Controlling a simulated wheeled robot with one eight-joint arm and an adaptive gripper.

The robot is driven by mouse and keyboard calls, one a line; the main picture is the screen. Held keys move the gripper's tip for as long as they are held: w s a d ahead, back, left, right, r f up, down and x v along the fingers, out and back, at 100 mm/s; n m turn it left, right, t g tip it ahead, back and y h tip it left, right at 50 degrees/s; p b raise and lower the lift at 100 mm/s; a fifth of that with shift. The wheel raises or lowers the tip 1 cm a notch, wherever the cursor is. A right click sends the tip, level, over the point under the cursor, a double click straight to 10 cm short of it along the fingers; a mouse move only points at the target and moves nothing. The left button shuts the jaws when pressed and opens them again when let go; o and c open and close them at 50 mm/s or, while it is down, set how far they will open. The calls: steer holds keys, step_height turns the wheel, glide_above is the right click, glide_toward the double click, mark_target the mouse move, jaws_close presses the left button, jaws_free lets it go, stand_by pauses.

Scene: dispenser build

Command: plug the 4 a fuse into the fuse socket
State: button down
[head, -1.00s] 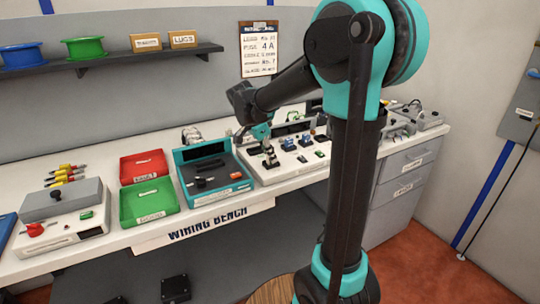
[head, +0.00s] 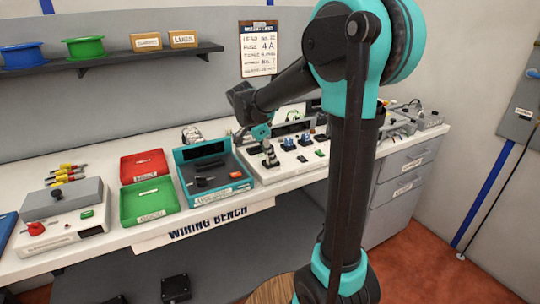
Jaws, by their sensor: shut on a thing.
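My gripper (head: 269,157) is small in the head view, pointing down over the left part of the pale panel (head: 272,177) on the bench. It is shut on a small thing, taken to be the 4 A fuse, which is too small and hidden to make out. The fuse socket cannot be picked out; the area under my fingertips is covered by the gripper. I cannot tell whether the held thing touches the panel.
A teal-rimmed case (head: 211,195) stands just left of the panel. Red (head: 144,165) and green (head: 150,202) trays are farther left, then a grey unit with a red knob (head: 36,228). Blue parts (head: 289,143) sit on the panel right of my gripper.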

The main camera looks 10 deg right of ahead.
steer(key=c, duration=1.4)
jaws_free()
steer(key=shift+f, duration=0.25)
steer(key=o, duration=0.5)
steer(key=shift+o, duration=0.2)
steer(key=shift+r, duration=0.15)
steer(key=shift+r, duration=3.4)
steer(key=shift+s, duration=0.1)
